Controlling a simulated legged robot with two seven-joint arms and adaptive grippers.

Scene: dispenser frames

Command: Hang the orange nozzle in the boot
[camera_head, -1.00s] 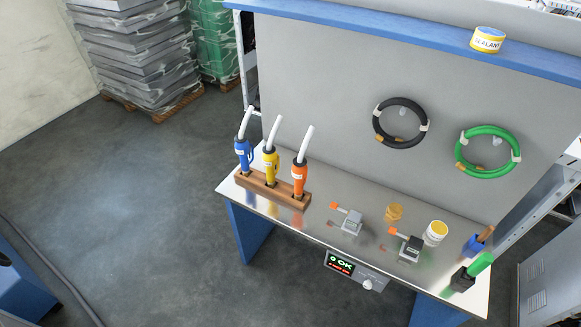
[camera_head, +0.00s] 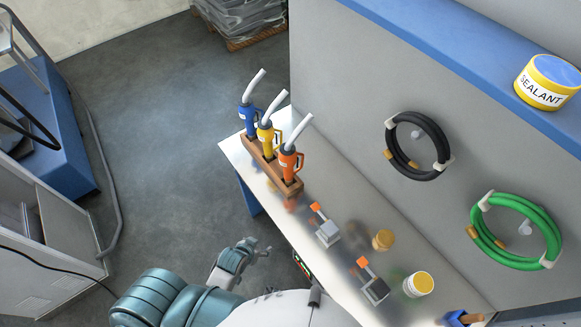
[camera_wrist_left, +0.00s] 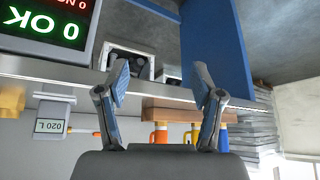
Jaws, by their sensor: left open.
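The orange nozzle (camera_head: 289,163) stands in the wooden rack (camera_head: 292,189), beside the yellow and blue nozzles, with its pale spout up. The inverted left wrist view shows the orange nozzle (camera_wrist_left: 159,136) small beyond the fingers. My left gripper (camera_head: 262,252) is open and empty, in front of the table and apart from the nozzle; its spread fingers (camera_wrist_left: 160,88) also show in the wrist view. A white-framed dark opening (camera_wrist_left: 137,62) under the tabletop may be the boot; I cannot be sure. My right gripper is out of view.
Small grey devices with orange tabs (camera_head: 328,232) and a yellow-white tub (camera_head: 419,284) stand on the table. A lit display (camera_wrist_left: 50,20) is near the table's front edge. Black (camera_head: 440,145) and green (camera_head: 545,232) hose coils hang on the back panel.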

